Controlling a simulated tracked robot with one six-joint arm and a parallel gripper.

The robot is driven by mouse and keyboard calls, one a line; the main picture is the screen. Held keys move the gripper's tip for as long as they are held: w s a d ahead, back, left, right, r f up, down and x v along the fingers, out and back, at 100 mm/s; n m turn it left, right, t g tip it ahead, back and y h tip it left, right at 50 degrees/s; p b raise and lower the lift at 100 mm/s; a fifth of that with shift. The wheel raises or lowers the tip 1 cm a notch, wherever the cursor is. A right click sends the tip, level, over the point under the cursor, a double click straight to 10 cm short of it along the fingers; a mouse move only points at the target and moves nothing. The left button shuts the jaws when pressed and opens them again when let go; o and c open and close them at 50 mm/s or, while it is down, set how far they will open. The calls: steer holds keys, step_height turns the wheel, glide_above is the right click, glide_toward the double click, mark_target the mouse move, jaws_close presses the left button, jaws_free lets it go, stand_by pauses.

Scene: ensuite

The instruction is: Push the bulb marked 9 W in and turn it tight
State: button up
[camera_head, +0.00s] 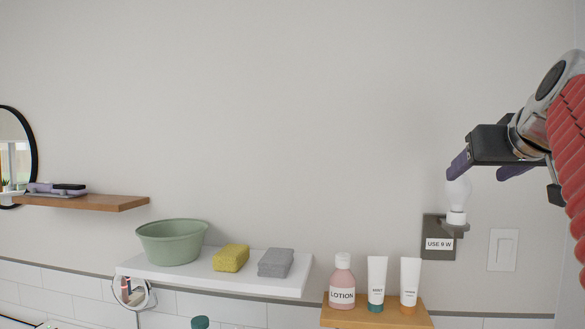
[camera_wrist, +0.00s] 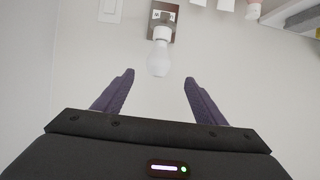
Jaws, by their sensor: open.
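A white bulb (camera_head: 458,197) stands upright, glass up, in a socket on a dark wall plate (camera_head: 432,256) with a label reading "USE 9 W". How far it is seated I cannot tell, and no marking on the bulb is readable. My gripper (camera_head: 487,168) is at the upper right in the head view, just above the bulb, with its purple fingers apart and nothing between them. In the wrist view the bulb (camera_wrist: 158,58) lies ahead of the open fingertips (camera_wrist: 159,76), roughly midway between them, not gripped.
A light switch (camera_head: 503,250) is on the wall right of the plate. A wooden shelf (camera_head: 375,317) below left holds a lotion bottle (camera_head: 342,285) and two tubes. A white shelf (camera_head: 215,275) holds a green bowl (camera_head: 172,243) and two sponges. The wall above is clear.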

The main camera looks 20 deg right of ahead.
mark_target(457, 192)
steer(key=shift+d, duration=0.1)
steer(key=x, duration=1.3)
steer(key=shift+w+d, duration=0.15)
steer(key=shift+d, duration=0.05)
steer(key=shift+c, duration=0.2)
steer(key=c, duration=1.2)
steer(key=shift+f, duration=0.1)
steer(key=shift+d+f+m+g+h, duration=0.1)
steer(key=shift+d+m+g+h, duration=0.05)
steer(key=shift+m+g+h, duration=1.65)
steer(key=shift+f+m+h, duration=0.1)
steer(key=shift+m+h, duration=0.2)
steer(key=shift+m, duration=0.2)
